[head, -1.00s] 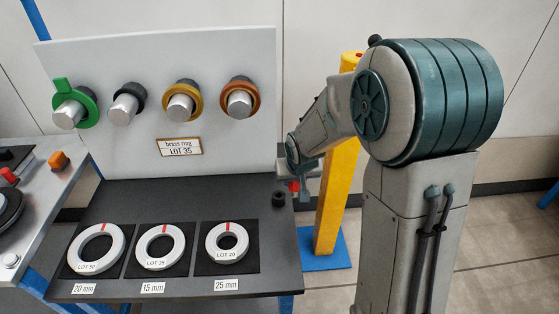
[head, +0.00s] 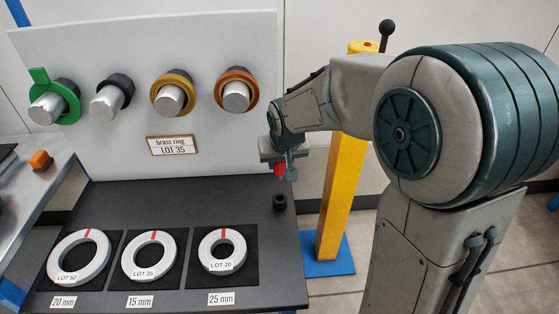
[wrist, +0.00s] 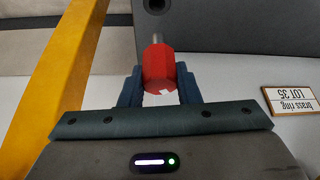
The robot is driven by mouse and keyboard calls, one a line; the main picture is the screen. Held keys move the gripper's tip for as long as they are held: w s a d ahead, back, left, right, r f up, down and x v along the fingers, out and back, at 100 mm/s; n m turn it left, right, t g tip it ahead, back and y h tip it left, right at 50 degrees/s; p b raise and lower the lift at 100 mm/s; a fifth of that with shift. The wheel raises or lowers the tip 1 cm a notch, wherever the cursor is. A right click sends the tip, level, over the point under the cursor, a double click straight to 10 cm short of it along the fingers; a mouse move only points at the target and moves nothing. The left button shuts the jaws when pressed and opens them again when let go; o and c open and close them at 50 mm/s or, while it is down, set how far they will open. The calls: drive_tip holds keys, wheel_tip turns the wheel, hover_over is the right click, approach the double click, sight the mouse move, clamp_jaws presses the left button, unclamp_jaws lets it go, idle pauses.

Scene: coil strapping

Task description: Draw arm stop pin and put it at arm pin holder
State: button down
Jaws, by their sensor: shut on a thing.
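The arm stop pin has a red faceted head (wrist: 158,70) and a short grey metal tip, seen in the wrist view. My gripper (wrist: 160,88) is shut on the red head, with one dark finger on each side. In the head view my gripper (head: 280,168) is at the right edge of the board, and the red pin (head: 279,169) shows below it. A small black cylindrical holder (head: 279,202), which looks like the arm pin holder, stands on the dark shelf just below the pin. The pin is above it and apart from it. The holder's hole also shows in the wrist view (wrist: 155,5).
A yellow post (head: 345,195) on a blue base stands right of the shelf, close behind my arm. The grey board (head: 230,60) carries several pegs with coloured rings and a "brass ring LOT 35" label (head: 173,145). Several white coils lie on the dark shelf (head: 130,205).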

sight(281, 175)
drive_tip(key=shift+f+b, duration=2.3)
drive_tip(key=shift+f, duration=0.55)
drive_tip(key=shift+f, duration=0.15)
drive_tip(key=shift+f+b, duration=2.1)
drive_tip(key=shift+f, duration=0.05)
drive_tip(key=c, duration=1)
unclamp_jaws()
